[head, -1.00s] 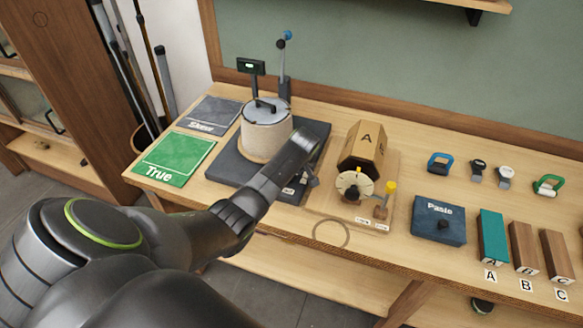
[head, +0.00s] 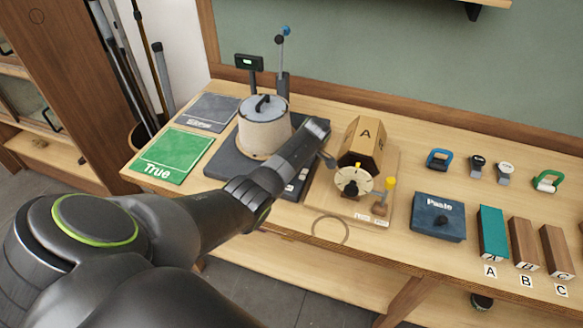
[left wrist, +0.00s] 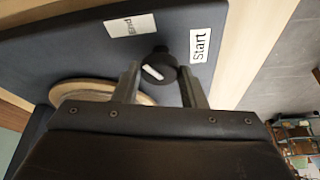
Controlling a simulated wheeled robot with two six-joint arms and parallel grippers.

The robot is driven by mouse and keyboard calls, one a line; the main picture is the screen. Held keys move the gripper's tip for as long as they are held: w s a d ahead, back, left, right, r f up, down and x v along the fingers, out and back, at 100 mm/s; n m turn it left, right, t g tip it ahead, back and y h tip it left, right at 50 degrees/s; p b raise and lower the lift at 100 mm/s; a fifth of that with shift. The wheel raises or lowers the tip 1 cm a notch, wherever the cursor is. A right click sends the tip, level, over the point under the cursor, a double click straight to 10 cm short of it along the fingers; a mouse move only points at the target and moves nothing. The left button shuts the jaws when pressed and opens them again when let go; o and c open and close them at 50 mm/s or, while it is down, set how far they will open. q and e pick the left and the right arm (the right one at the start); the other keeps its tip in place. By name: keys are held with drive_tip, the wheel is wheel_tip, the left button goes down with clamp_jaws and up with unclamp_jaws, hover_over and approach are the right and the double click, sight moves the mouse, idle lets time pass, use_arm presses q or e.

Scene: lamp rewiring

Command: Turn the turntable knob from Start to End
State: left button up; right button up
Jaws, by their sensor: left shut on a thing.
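The turntable is a dark slab (head: 222,168) on the bench with a pale round drum (head: 263,133) on it. In the left wrist view the black turntable knob (left wrist: 160,66) with a white mark sits on the slab's edge. The Start label (left wrist: 200,45) is to its right and the End label (left wrist: 130,25) to its upper left. My left gripper (left wrist: 160,76) has a finger on each side of the knob and is shut on it. In the head view my left arm hides the knob. My right gripper is not in view.
A wooden hexagonal block marked A (head: 364,142) with a dial (head: 354,181) stands close right of my left gripper. A green True mat (head: 172,156) lies left of the turntable. A Paste box (head: 438,217) and several blocks are farther right.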

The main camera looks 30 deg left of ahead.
use_arm(q)
drive_tip(key=shift+w+r, duration=0.1)
drive_tip(key=o, duration=1)
drive_tip(key=shift+p+v, duration=0.9)
drive_tip(key=shift+v, duration=7.75)
drive_tip(key=shift+a, duration=0.1)
